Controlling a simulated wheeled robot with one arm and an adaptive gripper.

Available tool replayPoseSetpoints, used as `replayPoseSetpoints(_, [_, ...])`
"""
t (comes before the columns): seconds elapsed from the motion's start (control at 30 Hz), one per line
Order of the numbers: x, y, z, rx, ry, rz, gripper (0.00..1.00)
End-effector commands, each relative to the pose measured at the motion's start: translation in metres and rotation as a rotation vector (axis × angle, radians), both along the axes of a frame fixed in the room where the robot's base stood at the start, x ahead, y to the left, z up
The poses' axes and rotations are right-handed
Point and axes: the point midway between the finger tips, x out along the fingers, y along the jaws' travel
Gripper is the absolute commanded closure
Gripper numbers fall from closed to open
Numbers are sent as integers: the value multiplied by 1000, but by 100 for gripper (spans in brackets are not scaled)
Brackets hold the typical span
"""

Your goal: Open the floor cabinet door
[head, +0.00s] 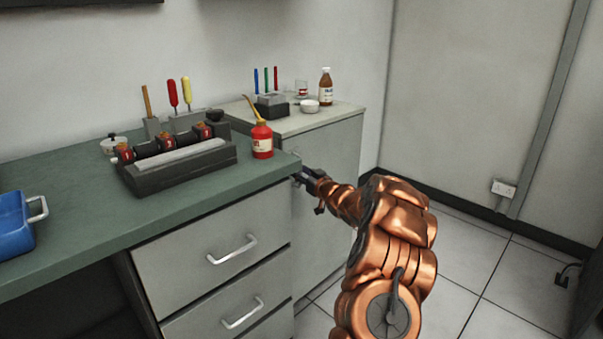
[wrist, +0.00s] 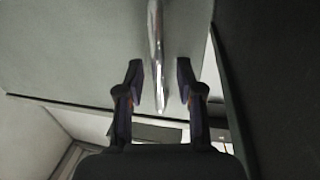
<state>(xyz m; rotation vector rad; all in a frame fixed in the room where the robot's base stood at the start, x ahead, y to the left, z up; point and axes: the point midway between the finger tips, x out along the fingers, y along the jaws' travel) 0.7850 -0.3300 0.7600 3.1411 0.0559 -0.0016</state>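The floor cabinet (head: 335,150) is a grey cabinet with a pale top, standing just past the end of the green bench. Its door looks closed in the head view. In the wrist view, a shiny metal bar handle (wrist: 156,45) runs along the grey door panel (wrist: 85,45). My gripper (wrist: 160,84) is open, with one finger on each side of the handle's end; I see gaps, so neither finger clearly touches it. In the head view my gripper (head: 307,178) is at the bench corner, against the cabinet front; the handle is hidden there.
The green bench (head: 75,215) carries a dark card device (head: 180,165), a red oil can (head: 262,140) and a blue tray (head: 12,225). Its drawers (head: 215,245) with bar handles stand close to my gripper. Bottles and tools stand on the cabinet top.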

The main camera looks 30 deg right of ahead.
Motion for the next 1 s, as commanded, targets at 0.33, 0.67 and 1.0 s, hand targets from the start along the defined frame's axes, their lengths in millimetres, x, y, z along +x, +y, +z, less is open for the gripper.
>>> replayPoseSetpoints(0.33, [9, -1, 2, -1, -2, -3, 63])
replayPoseSetpoints(0.67, [9, -2, 1, 0, -1, -4, 81])
replayPoseSetpoints(1.0, [9, -2, 1, 0, -1, -4, 100])
